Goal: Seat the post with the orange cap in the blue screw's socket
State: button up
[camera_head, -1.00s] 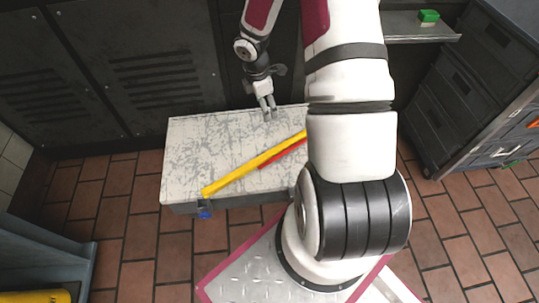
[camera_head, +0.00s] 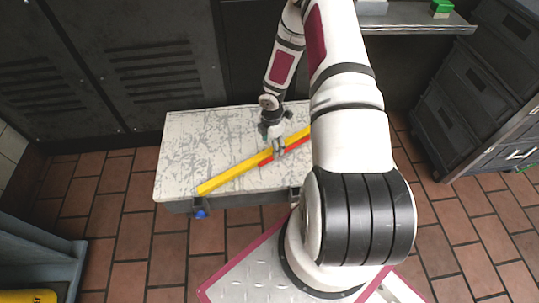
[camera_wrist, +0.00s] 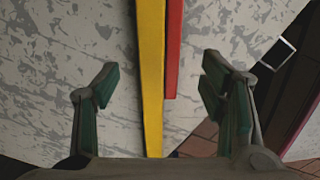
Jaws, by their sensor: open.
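A long yellow post (camera_head: 232,174) with a shorter red strip (camera_head: 287,153) along its side lies slantwise on the worn white table top (camera_head: 190,150). No orange cap shows; my arm hides the post's right end. The blue screw (camera_head: 201,214) is under a dark bracket (camera_head: 199,203) at the table's front edge, close to the post's left end. My gripper (camera_head: 277,152) is low over the middle of the post. In the wrist view, my open gripper (camera_wrist: 158,82) has one finger on each side of the yellow post (camera_wrist: 151,60) and red strip (camera_wrist: 172,50); neither finger appears to touch them.
A second bracket (camera_head: 294,194) is on the table's front edge, near my arm. Dark cabinets (camera_head: 140,60) stand behind, drawers (camera_head: 460,110) at right, and a blue-grey bench (camera_head: 40,260) at left. A green block (camera_head: 441,8) sits on a shelf. Tiled floor in front is clear.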

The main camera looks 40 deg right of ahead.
aim_at(271, 153)
jog(key=shift+f+b, duration=1.35)
jog(key=shift+f, duration=1.45)
jog(key=shift+r, duration=0.1)
grip_shut()
